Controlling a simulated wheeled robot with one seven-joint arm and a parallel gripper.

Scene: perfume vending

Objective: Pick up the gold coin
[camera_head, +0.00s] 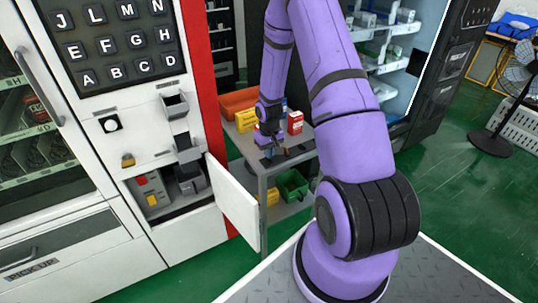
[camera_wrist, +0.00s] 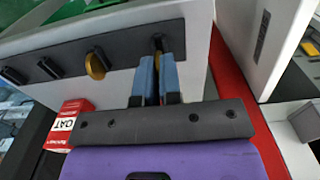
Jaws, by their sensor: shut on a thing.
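In the wrist view, my gripper (camera_wrist: 157,62) has its two blue fingers close together at the right end of a dark slotted strip (camera_wrist: 125,47). It is shut on a gold coin (camera_wrist: 157,43); only a small gold edge shows between the fingertips, at a slot. The rest of that coin is hidden by the fingers. A second gold coin (camera_wrist: 95,65) stands in the slot to the left, apart from the fingers. In the head view, my gripper (camera_head: 272,154) is low over the grey cart (camera_head: 258,168); the coins cannot be made out there.
A red and white box (camera_wrist: 70,122) lies left of my gripper. Yellow boxes (camera_head: 246,120) and a red box (camera_head: 295,122) stand on the cart. The vending machine (camera_head: 120,110) is at left, its small white door (camera_head: 232,203) open beside the cart.

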